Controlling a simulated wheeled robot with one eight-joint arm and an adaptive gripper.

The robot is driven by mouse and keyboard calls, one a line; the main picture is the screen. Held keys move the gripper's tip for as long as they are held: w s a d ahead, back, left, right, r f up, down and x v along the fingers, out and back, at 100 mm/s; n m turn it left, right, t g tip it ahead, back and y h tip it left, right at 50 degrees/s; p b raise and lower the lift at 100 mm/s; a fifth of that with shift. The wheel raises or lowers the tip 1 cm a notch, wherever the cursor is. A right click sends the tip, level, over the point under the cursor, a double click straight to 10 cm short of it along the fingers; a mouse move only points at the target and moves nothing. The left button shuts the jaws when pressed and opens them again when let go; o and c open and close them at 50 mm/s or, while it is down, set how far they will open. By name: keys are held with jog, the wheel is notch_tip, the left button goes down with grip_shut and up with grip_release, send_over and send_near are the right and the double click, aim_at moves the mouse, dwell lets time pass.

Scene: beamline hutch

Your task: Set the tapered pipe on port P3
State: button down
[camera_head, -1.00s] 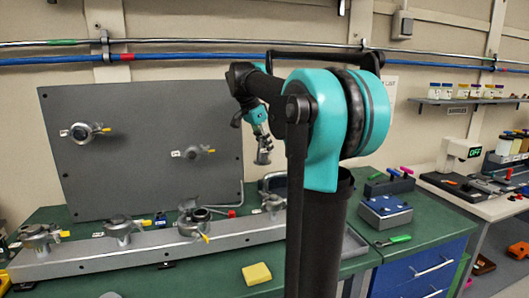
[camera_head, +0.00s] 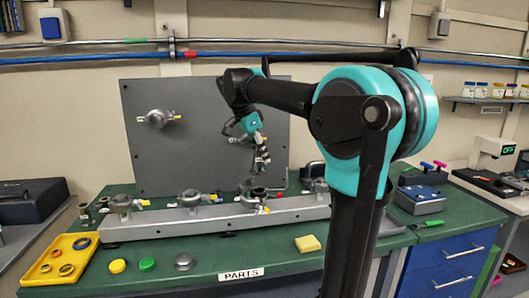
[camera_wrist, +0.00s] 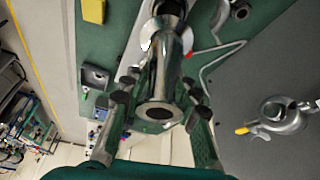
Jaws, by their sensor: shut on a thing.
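My gripper (camera_wrist: 155,118) is shut on the tapered pipe (camera_wrist: 168,65), a shiny metal pipe with a round flange at each end. In the wrist view the pipe lies between the two fingers, its near flange facing the camera. In the head view my gripper (camera_head: 262,162) is over the middle right of the grey rail (camera_head: 150,228). The pipe is small and hard to make out there. An uncapped port (camera_head: 254,197) with an open clamp is just below it. Whether pipe and port touch cannot be told. Port labels are unreadable.
Other clamped ports (camera_head: 121,206) stand along the rail, with yellow-handled clamps. A grey upright panel (camera_head: 160,165) behind has clamped fittings. A yellow tray (camera_head: 62,260) with rings, caps and a yellow block (camera_head: 307,243) lie in front.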

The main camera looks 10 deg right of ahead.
aim_at(262, 170)
jog(key=shift+f, duration=2.95)
jog(key=shift+f, duration=0.55)
jog(key=c, duration=1.1)
grip_release()
jog(key=shift+o, duration=0.2)
